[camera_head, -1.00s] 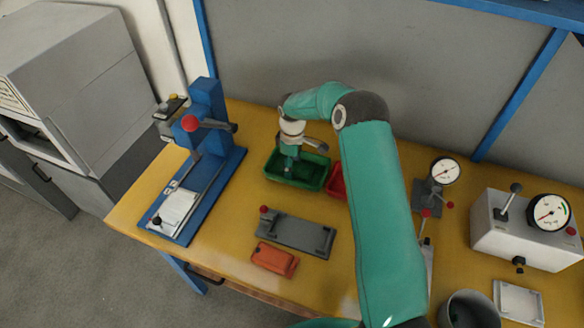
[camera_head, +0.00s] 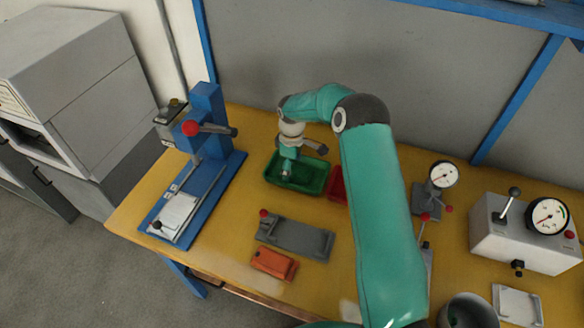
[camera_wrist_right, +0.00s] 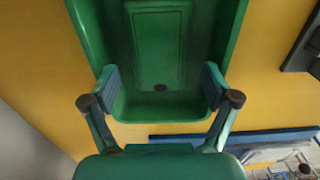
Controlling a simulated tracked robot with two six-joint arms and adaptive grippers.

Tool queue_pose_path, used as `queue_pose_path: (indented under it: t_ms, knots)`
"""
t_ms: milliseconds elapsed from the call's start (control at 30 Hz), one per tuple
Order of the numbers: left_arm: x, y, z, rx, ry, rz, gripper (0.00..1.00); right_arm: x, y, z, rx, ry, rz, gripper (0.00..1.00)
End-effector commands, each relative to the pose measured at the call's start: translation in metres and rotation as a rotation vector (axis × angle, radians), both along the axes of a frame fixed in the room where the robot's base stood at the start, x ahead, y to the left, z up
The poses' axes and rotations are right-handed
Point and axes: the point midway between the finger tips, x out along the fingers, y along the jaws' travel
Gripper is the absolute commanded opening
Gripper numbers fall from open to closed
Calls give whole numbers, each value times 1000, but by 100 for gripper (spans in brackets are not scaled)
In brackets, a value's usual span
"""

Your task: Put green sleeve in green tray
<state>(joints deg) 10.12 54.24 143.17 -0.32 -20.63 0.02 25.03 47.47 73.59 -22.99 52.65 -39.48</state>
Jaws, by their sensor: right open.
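The green tray (camera_head: 318,186) stands on the yellow bench near the back, and its walls fill much of the right wrist view (camera_wrist_right: 232,30). A long green rectangular piece with a dark spot near its end, which looks like the green sleeve (camera_wrist_right: 158,50), lies inside the tray. My right gripper (camera_head: 287,168) points down over the tray. In the wrist view its fingers (camera_wrist_right: 160,88) are wide apart with nothing gripped between them, near the tray's end wall. My left gripper is not in view.
A red tray (camera_head: 337,184) stands right beside the green one, partly behind my right arm. A grey fixture (camera_head: 298,237) and an orange part (camera_head: 274,264) lie in front. A blue press (camera_head: 205,175) stands left; gauge units (camera_head: 525,232) stand right.

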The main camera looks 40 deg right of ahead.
Motion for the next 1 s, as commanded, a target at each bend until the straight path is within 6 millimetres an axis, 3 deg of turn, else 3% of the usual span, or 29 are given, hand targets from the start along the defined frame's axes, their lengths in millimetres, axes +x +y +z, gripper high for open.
queue_pose_path:
  t_ms: [300,467,700,1000]
  knots:
    - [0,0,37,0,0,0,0,1,0,68,0,-4,1,87]
    - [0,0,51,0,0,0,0,1,0,95,-1,-3,0,87]
    - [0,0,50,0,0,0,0,1,0,111,0,-1,0,87]
    - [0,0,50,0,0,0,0,0,-1,111,0,-1,-1,87]
